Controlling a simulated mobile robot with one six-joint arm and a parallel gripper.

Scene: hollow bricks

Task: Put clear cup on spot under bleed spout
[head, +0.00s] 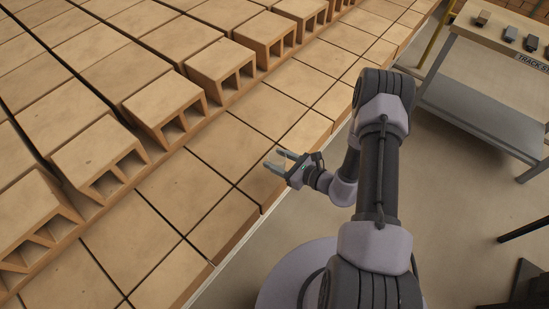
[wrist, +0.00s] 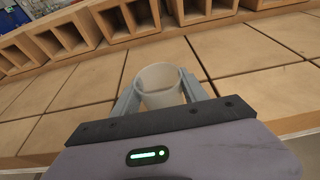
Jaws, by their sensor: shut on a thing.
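My gripper (head: 277,160) reaches left over the brick surface in the head view. In the wrist view a clear, whitish cup (wrist: 160,82) sits between its two grey fingers, which are shut on its sides. The cup's round rim faces the camera and its mouth looks open. In the head view the cup is too faint to make out. I see no bleed spout and no marked spot in either view.
Hollow bricks (head: 213,66) stand in a long row on the flat tan blocks (head: 232,146), and they also show across the top of the wrist view (wrist: 62,38). A workbench (head: 484,52) with small dark items stands at the upper right. Open floor (head: 452,200) lies right of my arm.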

